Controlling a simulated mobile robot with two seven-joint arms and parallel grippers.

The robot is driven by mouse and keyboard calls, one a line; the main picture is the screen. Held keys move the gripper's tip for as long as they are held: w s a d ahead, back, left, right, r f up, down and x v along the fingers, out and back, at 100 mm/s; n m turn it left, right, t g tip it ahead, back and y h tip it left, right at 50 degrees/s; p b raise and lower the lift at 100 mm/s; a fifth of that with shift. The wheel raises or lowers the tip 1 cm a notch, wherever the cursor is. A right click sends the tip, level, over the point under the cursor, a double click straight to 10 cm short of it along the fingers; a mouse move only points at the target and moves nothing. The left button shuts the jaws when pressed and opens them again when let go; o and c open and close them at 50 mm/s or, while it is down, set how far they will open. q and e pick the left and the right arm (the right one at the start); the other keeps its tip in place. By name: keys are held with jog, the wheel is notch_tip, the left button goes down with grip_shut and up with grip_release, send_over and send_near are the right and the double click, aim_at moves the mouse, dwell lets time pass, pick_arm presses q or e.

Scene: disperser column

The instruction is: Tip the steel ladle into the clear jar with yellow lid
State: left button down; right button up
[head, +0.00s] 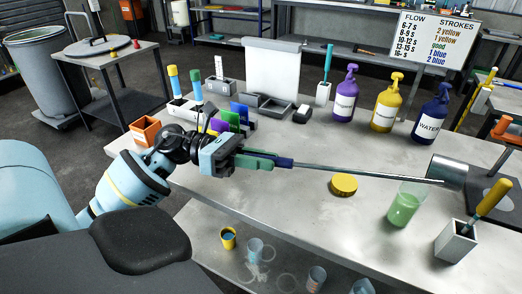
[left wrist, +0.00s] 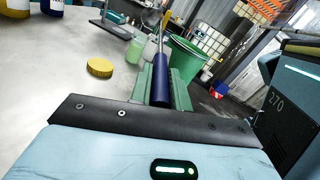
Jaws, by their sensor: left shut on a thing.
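My left gripper (head: 268,160) is shut on the blue handle (left wrist: 160,82) of the steel ladle. The ladle's thin rod (head: 370,174) runs right across the table, over the top of the clear jar (head: 405,206). A grey steel cup (head: 448,172) shows at the rod's far end, turned on its side, just right of and above the jar mouth; its contents cannot be seen. The jar stands upright and open with green liquid in it. It also shows in the left wrist view (left wrist: 133,52). The yellow lid (head: 344,184) lies flat on the table left of the jar. My right gripper is not in view.
A white holder with a yellow-handled tool (head: 456,242) stands right of the jar near the front edge. Purple, yellow and blue bottles (head: 385,103) stand behind. A dark plate (head: 490,200) lies at the right.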

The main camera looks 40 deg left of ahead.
pick_arm(q)
notch_tip(320, 180, down, 3)
jog(key=t+h+b, duration=0.1)
jog(key=b, duration=0.2)
jog(key=shift+n+b, duration=0.3)
dwell(0.3)
dwell(0.8)
jog(key=shift+d, duration=0.1)
dwell(0.5)
